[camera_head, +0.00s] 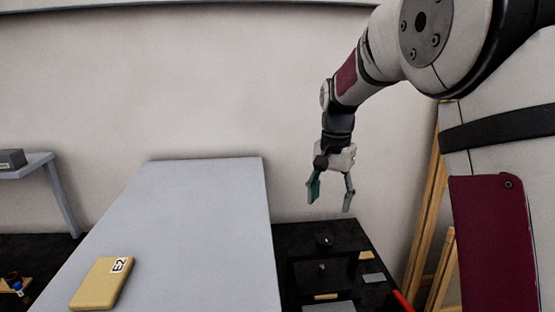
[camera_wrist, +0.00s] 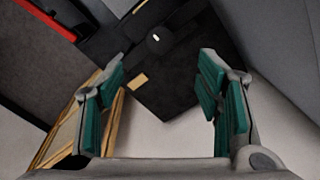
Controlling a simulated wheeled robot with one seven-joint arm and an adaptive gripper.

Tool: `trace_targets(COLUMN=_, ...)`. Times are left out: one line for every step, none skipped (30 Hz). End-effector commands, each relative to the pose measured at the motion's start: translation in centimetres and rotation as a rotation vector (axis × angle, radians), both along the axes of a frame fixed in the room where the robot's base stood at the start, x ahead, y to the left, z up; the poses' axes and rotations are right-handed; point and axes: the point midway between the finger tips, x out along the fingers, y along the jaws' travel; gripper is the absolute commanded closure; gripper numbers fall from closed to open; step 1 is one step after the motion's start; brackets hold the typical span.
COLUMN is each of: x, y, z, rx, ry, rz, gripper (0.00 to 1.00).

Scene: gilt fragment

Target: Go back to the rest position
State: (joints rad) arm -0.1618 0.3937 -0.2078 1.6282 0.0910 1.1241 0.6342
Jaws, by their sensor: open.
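My gripper (camera_head: 330,199) hangs from my arm at the upper right of the head view, its fingers pointing down. It is open and empty, with a wide gap between the green finger pads. In the wrist view my gripper (camera_wrist: 163,85) shows both fingers apart with nothing between them. It is in the air above a low black unit (camera_head: 350,238), to the right of the grey table. The black unit also shows below the fingers in the wrist view (camera_wrist: 185,75).
A grey table (camera_head: 200,215) fills the middle left, with a yellow block labelled E2 (camera_head: 102,284) near its front. Wooden frames (camera_head: 425,225) lean at the right. A grey side table (camera_head: 30,167) with a dark box (camera_head: 12,159) stands far left. The table's middle is clear.

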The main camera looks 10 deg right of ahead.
Motion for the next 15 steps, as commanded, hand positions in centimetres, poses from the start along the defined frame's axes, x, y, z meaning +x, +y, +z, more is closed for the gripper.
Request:
trace_targets(x=-0.7, y=-0.1, z=1.0, rx=0.005, ry=-0.015, rz=0.012, gripper=0.41)
trace_targets(x=-1.2, y=-0.2, z=1.5, rx=0.008, ry=-0.024, rz=0.024, gripper=0.41)
trace_targets(x=-2.0, y=-0.2, z=2.3, rx=0.014, ry=-0.038, rz=0.041, gripper=0.41)
trace_targets(x=-2.7, y=-0.2, z=3.0, rx=0.017, ry=-0.05, rz=0.057, gripper=0.41)
trace_targets(x=-3.4, y=-0.3, z=3.6, rx=0.02, ry=-0.062, rz=0.074, gripper=0.41)
trace_targets(x=-4.5, y=-0.3, z=4.5, rx=0.024, ry=-0.081, rz=0.099, gripper=0.41)
trace_targets(x=-5.4, y=-0.4, z=5.2, rx=0.026, ry=-0.095, rz=0.119, gripper=0.41)
trace_targets(x=-6.3, y=-0.4, z=5.8, rx=0.027, ry=-0.109, rz=0.139, gripper=0.41)
trace_targets(x=-7.5, y=-0.4, z=6.5, rx=0.027, ry=-0.128, rz=0.167, gripper=0.41)
trace_targets(x=-8.5, y=-0.5, z=7.0, rx=0.027, ry=-0.143, rz=0.188, gripper=0.41)
trace_targets(x=-9.4, y=-0.5, z=7.5, rx=0.026, ry=-0.158, rz=0.209, gripper=0.41)
trace_targets(x=-10.7, y=-0.5, z=8.1, rx=0.024, ry=-0.177, rz=0.238, gripper=0.41)
trace_targets(x=-11.6, y=-0.5, z=8.5, rx=0.022, ry=-0.19, rz=0.26, gripper=0.41)
trace_targets(x=-12.6, y=-0.5, z=8.8, rx=0.018, ry=-0.205, rz=0.28, gripper=0.41)
trace_targets(x=-13.8, y=-0.5, z=9.2, rx=0.014, ry=-0.226, rz=0.308, gripper=0.41)
